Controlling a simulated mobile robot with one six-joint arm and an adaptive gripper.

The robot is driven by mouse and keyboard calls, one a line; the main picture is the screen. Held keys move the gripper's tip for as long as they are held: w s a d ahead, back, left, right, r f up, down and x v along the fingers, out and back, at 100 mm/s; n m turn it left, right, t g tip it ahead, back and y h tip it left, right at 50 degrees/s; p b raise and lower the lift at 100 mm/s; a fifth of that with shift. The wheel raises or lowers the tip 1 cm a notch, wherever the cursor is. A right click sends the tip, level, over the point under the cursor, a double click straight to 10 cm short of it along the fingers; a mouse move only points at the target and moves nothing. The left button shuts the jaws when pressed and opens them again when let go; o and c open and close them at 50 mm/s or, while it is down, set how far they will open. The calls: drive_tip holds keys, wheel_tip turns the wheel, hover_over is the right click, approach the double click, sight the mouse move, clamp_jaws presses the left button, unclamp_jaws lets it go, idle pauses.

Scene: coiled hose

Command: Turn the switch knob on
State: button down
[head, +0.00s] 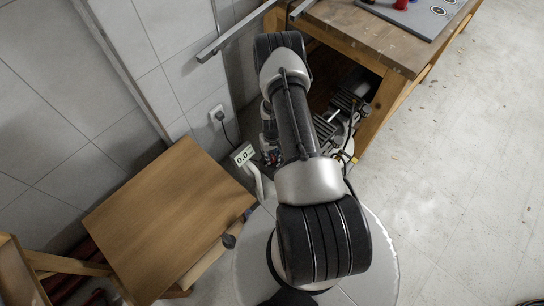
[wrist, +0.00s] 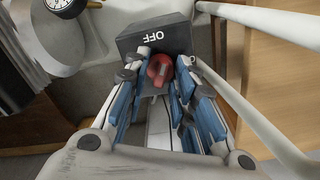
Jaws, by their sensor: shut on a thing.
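In the wrist view, a red knob (wrist: 160,69) sits against a dark grey switch box (wrist: 158,38), whose white OFF label appears upside down. My gripper (wrist: 161,76) has its blue-padded fingers on both sides of the knob and is shut on it. The fingers hide the knob's sides and the lower part of the box. In the head view, my own arm covers the middle of the picture, and I cannot make out the knob or the switch box there.
A round gauge (wrist: 62,5) and white pipes (wrist: 262,18) are close around the switch in the wrist view. A workbench (head: 375,38) stands at upper right, and a wooden tabletop (head: 165,215) at left. A 0.0 display (head: 243,155) stands between. Open floor (head: 455,160) lies right.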

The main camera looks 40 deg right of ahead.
drive_tip(key=m+b, duration=0.2)
drive_tip(key=m, duration=0.4)
drive_tip(key=shift+d+f+b, duration=0.1)
drive_tip(key=shift+b, duration=0.2)
drive_tip(key=m+b, duration=0.1)
drive_tip(key=m, duration=0.5)
drive_tip(key=shift+s+m+b, duration=0.1)
drive_tip(key=shift+m+b, duration=0.2)
drive_tip(key=shift+b, duration=0.05)
drive_tip(key=c, duration=1.4)
unclamp_jaws()
drive_tip(key=shift+o, duration=0.2)
wheel_tip(320, 180, up, 12)
